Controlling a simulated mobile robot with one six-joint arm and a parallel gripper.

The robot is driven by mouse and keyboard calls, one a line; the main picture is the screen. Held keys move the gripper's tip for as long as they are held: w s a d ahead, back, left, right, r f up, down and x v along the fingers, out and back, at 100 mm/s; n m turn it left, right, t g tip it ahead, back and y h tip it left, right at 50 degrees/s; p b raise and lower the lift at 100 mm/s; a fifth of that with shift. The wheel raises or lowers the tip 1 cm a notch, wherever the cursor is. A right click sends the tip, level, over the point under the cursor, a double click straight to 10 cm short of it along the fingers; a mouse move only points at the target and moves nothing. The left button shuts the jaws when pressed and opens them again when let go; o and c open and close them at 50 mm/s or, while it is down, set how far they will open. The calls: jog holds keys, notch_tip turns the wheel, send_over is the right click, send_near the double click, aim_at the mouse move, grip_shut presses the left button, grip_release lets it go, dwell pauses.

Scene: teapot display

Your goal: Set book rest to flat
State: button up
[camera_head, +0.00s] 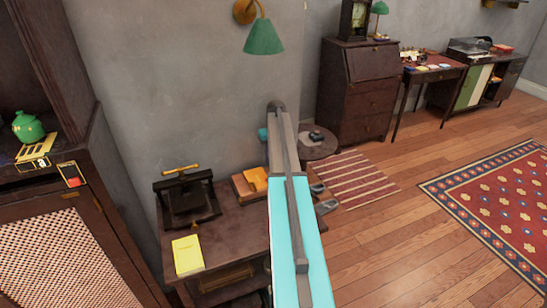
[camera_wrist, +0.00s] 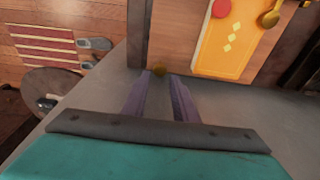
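An orange book with pale diamonds (camera_wrist: 232,38) lies against a wooden board (camera_wrist: 184,35) in the wrist view; this board looks like the book rest. In the head view the orange book (camera_head: 256,178) and the board (camera_head: 241,186) sit at the desk's back right. I cannot tell the rest's exact angle. My gripper (camera_wrist: 160,77) has its two purple fingers apart with nothing held between them. My arm hides the fingers in the head view.
On the desk (camera_head: 230,224) stand a black press with a brass handle (camera_head: 186,198) and a yellow book (camera_head: 187,255). A cabinet (camera_head: 65,245) is at left. A round side table (camera_head: 318,147) is beyond my arm. Open floor lies right.

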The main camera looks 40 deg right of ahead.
jog(key=shift+o, duration=0.9)
jog(key=shift+s+f, duration=0.1)
notch_tip(320, 180, up, 14)
jog(key=s+b, duration=0.2)
jog(key=shift+a+b, duration=0.4)
jog(key=shift+f, duration=0.15)
